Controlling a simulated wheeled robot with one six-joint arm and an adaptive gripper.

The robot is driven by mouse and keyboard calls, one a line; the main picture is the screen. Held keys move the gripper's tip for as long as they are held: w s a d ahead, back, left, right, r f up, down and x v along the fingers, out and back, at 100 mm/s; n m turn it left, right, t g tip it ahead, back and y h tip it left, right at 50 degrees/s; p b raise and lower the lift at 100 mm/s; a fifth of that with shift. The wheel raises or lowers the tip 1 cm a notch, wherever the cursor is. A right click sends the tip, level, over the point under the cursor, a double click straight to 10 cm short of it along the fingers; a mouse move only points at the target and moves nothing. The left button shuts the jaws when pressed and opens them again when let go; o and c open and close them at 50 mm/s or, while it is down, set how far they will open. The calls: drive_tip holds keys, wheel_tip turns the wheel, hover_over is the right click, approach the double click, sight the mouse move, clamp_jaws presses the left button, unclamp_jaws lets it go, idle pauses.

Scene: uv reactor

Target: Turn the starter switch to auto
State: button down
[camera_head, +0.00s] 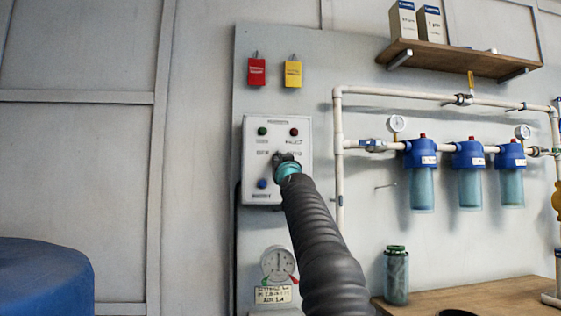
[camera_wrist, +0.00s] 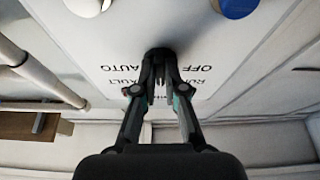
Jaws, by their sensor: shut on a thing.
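In the wrist view, which shows the panel upside down, my gripper (camera_wrist: 160,92) is closed around the dark switch knob (camera_wrist: 159,54). The OFF label (camera_wrist: 195,69) and AUTO label (camera_wrist: 120,68) lie on either side of it. Which way the knob points cannot be told.
A red tag (camera_head: 257,72) and a yellow tag (camera_head: 293,74) hang above the box. A gauge (camera_head: 278,264) sits below it. White pipes (camera_head: 339,170) and blue filter housings (camera_head: 421,175) are to the right. A blue drum (camera_head: 45,280) stands lower left.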

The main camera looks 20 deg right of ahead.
drive_tip(key=shift+m+h, duration=0.4)
drive_tip(key=shift+m, duration=0.1)
drive_tip(key=c, duration=1.2)
unclamp_jaws()
drive_tip(key=shift+c, duration=0.2)
drive_tip(key=shift+d+f+n+y+b, duration=0.15)
drive_tip(key=shift+n+y+b, duration=0.2)
drive_tip(key=shift+n, duration=0.45)
drive_tip(key=shift+n, duration=0.3)
